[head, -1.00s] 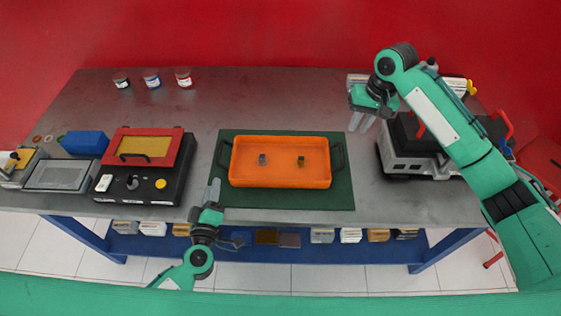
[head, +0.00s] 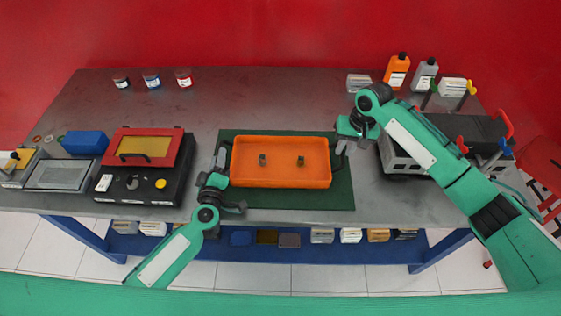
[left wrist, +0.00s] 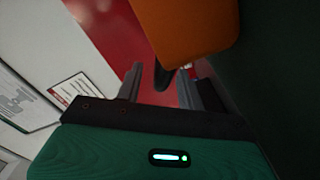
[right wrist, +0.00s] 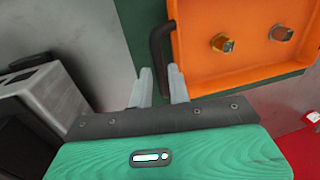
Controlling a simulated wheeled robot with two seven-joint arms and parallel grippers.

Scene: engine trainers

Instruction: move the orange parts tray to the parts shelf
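The orange tray (head: 280,181) lies flat on a dark green mat (head: 290,200) on the bench, with two small metal parts inside and a dark handle at each end. My left gripper (head: 220,158) is at the tray's left end; the left wrist view shows its open fingers either side of the dark handle (left wrist: 163,76). My right gripper (head: 345,145) is at the right end; in the right wrist view its fingers are apart, with the handle (right wrist: 158,45) just ahead of and between their tips. A blue lower shelf (head: 340,248) shows under the bench; whether it is the parts shelf is unclear.
A black case with a red-framed lid (head: 145,170) stands left of the mat. A grey and black unit (head: 400,155) stands close to my right arm. Bottles (head: 397,72) are at the back right, small jars (head: 152,80) at the back left. The bench behind the tray is clear.

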